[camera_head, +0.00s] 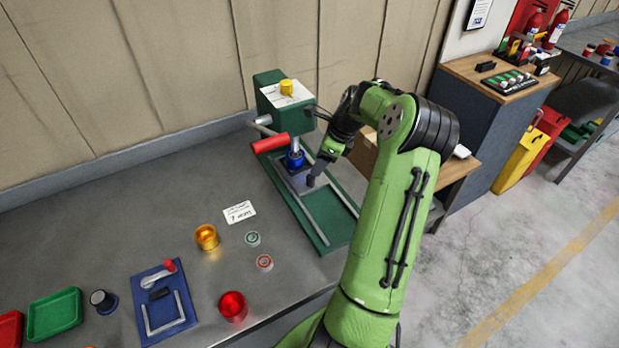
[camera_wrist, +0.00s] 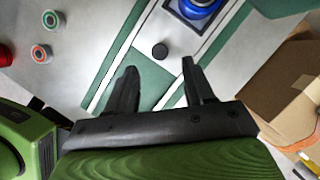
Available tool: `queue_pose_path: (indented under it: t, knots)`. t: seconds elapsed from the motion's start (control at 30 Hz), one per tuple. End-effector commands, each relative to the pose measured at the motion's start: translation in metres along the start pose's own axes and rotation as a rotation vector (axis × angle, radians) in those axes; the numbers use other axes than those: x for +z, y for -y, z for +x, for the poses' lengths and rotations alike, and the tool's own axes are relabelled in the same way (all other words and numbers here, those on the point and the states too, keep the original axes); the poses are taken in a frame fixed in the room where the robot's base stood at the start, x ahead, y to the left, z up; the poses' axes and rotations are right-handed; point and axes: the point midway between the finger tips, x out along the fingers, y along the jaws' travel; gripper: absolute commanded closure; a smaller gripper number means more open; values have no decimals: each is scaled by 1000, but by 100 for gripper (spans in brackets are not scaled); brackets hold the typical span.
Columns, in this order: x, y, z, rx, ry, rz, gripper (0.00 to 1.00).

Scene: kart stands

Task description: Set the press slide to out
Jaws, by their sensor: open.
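The green press (camera_head: 268,88) stands against the wall on the steel bench, with a red-gripped lever (camera_head: 270,143). Its grey slide plate (camera_head: 297,184) lies between two rails on the green base, at the end near the press column. A blue ringed part (camera_head: 294,160) sits on the plate under the ram; it also shows in the wrist view (camera_wrist: 203,6). A round black knob (camera_wrist: 160,51) is at the plate's front end. My gripper (camera_head: 314,175) is low over the base by the plate. In the wrist view my gripper (camera_wrist: 159,67) is open and empty, with the knob just beyond its fingertips.
An amber dome (camera_head: 207,237), a red dome (camera_head: 232,305) and two small round buttons stand left of the base. A cardboard box (camera_wrist: 285,85) is close on the right. The base's front part between the rails is clear.

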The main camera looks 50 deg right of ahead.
Motion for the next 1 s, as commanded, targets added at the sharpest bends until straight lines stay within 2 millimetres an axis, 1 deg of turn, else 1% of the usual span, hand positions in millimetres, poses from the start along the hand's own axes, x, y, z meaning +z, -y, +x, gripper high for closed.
queue_pose_path:
  t: [0.03, 0.1, 0.2, 0.3, 0.43, 0.67, 1.0]
  knots:
    - [0, -1, 16, 4, 0, -1, 47]
    - [0, -1, 33, 5, 0, -2, 47]
    - [0, -1, 55, 4, 0, -1, 47]
    - [0, 0, 69, 2, 0, 0, 47]
    - [0, 0, 77, 0, -1, 0, 47]
    - [0, 0, 78, 0, -1, -1, 47]
    - [0, 0, 77, -1, 0, -1, 99]
